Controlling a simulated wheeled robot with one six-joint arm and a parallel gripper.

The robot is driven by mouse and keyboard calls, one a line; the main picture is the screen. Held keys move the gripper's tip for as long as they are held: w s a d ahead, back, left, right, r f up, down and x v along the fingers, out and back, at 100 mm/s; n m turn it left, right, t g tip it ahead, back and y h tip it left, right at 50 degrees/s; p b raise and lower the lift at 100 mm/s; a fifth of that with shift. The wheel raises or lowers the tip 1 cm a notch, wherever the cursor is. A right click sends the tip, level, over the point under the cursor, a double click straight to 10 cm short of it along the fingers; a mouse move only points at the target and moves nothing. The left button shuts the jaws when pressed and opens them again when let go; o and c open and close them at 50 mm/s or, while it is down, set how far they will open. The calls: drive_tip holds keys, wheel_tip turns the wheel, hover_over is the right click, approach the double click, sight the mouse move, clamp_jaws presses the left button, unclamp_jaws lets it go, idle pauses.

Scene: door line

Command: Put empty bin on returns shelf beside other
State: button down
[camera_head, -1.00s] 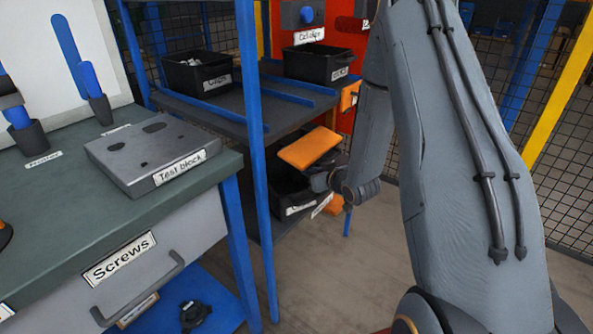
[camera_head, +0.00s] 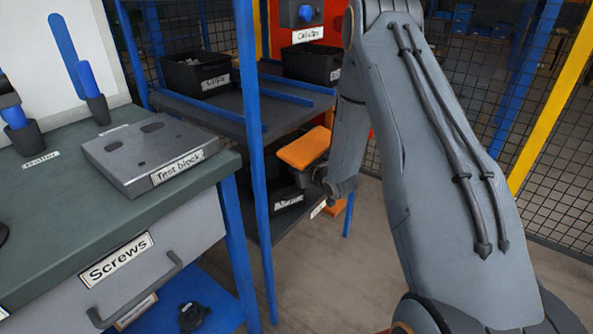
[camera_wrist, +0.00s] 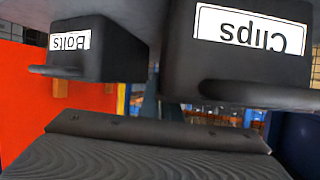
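The shelf rack (camera_head: 205,108) holds two black bins on its upper level: a left bin (camera_head: 190,78) with pale contents, and a right bin (camera_head: 305,66) partly behind my arm. Another labelled black bin (camera_head: 286,190) sits on the lower shelf, partly hidden. My gripper (camera_head: 318,178), with an orange plate above, is at the front of that lower level. The wrist picture is upside down. It shows a Bolts bin (camera_wrist: 98,62) and a Clips bin (camera_wrist: 235,70) side by side, close ahead with a gap between them. Their insides are hidden. The gripper's fingertips cannot be made out.
A blue post (camera_head: 252,150) stands at the rack's front corner. At left is a bench with a test block (camera_head: 150,158) and a Screws drawer (camera_head: 120,270). A mesh fence (camera_head: 570,190) closes the right. Some floor (camera_head: 320,290) is clear in front of the rack.

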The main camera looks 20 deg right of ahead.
drive_tip(key=shift+f, duration=0.15)
drive_tip(key=c, duration=2)
unclamp_jaws()
drive_tip(key=shift+s+r, duration=0.1)
drive_tip(key=shift+r, duration=0.15)
drive_tip(key=p+v, duration=0.1)
drive_tip(key=v, duration=1)
drive_tip(key=shift+s+d, duration=0.2)
drive_tip(key=shift+s, duration=0.15)
drive_tip(key=shift+r, duration=0.1)
